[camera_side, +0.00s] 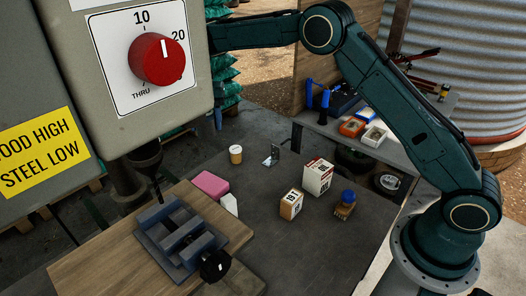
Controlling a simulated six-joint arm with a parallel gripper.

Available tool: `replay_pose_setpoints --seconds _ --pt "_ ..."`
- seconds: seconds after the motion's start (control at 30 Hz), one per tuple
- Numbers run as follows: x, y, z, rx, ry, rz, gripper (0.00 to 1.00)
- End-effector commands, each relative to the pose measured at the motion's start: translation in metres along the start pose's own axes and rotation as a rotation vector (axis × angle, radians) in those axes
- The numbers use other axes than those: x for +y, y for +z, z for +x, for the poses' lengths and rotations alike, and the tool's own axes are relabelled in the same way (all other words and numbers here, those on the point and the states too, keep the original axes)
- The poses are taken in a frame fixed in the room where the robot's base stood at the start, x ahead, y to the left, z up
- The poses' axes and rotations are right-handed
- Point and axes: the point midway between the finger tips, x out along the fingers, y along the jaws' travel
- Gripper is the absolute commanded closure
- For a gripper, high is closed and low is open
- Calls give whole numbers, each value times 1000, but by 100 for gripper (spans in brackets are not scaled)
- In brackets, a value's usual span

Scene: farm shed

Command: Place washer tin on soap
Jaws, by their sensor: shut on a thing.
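The soap looks to be the pink rounded block (210,185) lying on the dark bench top beside the wooden board. Nothing is seen resting on it. A small round orange-tan container with a pale lid (236,154) stands farther back on the bench; I cannot tell whether it is the washer tin. My arm reaches left from its elbow and passes behind the grey machine head, so my gripper and anything in it are hidden.
The grey drill head (150,110) blocks the left view. A vise (180,235) sits on a wooden board (90,258). A white block (229,204), two cartons (318,177) (291,204), a blue-capped jar (345,204) and a metal bracket (271,157) stand on the bench.

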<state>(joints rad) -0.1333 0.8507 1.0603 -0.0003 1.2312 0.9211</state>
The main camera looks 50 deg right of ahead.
Motion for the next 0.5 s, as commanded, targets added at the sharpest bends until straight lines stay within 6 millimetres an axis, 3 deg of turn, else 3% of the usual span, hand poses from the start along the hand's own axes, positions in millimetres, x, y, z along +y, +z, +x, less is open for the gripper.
replay_pose_setpoints --seconds 0.27,0.5 --pt "-1 0 4 0 0 -3 73" --pt "0 0 33 -2 2 -2 73"
